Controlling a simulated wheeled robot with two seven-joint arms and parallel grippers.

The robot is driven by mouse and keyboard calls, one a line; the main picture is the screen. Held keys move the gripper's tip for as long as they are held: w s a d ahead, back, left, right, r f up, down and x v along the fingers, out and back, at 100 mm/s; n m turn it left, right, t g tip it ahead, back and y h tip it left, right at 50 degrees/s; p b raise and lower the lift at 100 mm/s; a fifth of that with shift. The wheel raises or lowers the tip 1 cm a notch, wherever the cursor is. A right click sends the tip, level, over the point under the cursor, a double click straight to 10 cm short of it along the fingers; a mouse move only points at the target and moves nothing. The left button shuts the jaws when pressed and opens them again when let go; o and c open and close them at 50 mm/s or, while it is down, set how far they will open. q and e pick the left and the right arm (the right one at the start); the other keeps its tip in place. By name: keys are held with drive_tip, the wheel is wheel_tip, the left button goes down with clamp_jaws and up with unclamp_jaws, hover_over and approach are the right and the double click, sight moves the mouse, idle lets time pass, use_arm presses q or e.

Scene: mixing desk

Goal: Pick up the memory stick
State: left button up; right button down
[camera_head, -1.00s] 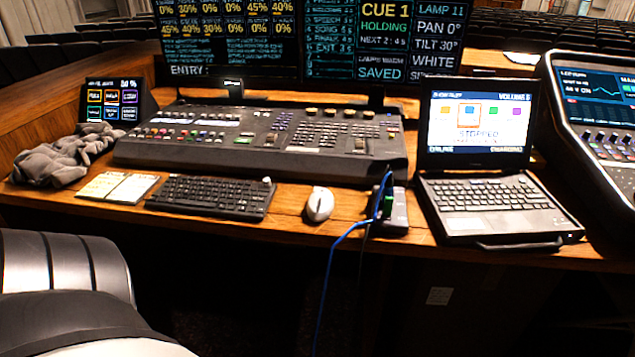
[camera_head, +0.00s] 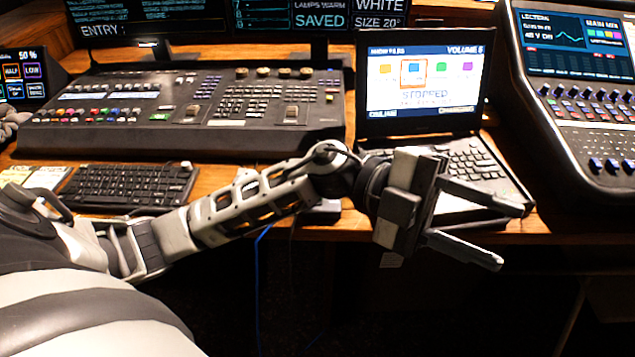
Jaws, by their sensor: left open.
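I cannot see a memory stick in the head view now. The spot on the dark hub (camera_head: 322,213), where a small green item stood a second ago, is mostly hidden behind my left arm. My left gripper (camera_head: 510,235) is open and empty. Its two fingers point right, in front of the laptop's lower right corner and the desk's front edge. My right gripper is not in view.
The open laptop (camera_head: 425,85) stands behind my left gripper. A lighting console (camera_head: 215,115) and a keyboard (camera_head: 130,186) lie to the left, a sound mixer (camera_head: 590,130) to the right. A blue cable (camera_head: 258,275) hangs off the front edge.

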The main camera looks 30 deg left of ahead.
use_arm(q)
drive_tip(key=w+a+f+m+y+p, duration=0.1)
drive_tip(key=w+a+f+y, duration=0.1)
drive_tip(key=a+y, duration=0.45)
drive_tip(key=w+a+f+m+y, duration=0.1)
drive_tip(key=w+a+f+y, duration=0.1)
drive_tip(key=a+y, duration=0.45)
drive_tip(key=w+a+r+n+t+y, duration=0.1)
drive_tip(key=w+a+r+n+y, duration=0.15)
drive_tip(key=a, duration=0.35)
drive_tip(key=w+a+r+n+t+y, duration=0.1)
drive_tip(key=a+r+y, duration=0.1)
drive_tip(key=a+y, duration=0.3)
drive_tip(key=shift+n+h, duration=0.25)
drive_tip(key=f, duration=0.3)
drive_tip(key=a+f, duration=0.1)
drive_tip(key=f, duration=0.5)
drive_tip(key=shift+a+f, duration=0.15)
drive_tip(key=shift+a, duration=0.1)
drive_tip(key=shift+w+d+f+p, duration=0.1)
drive_tip(key=shift+d+f+p, duration=0.05)
drive_tip(key=shift+f, duration=1.5)
drive_tip(key=shift+w+d+f+p, duration=0.1)
drive_tip(key=shift+f+p, duration=0.05)
drive_tip(key=shift+f, duration=1.45)
clamp_jaws()
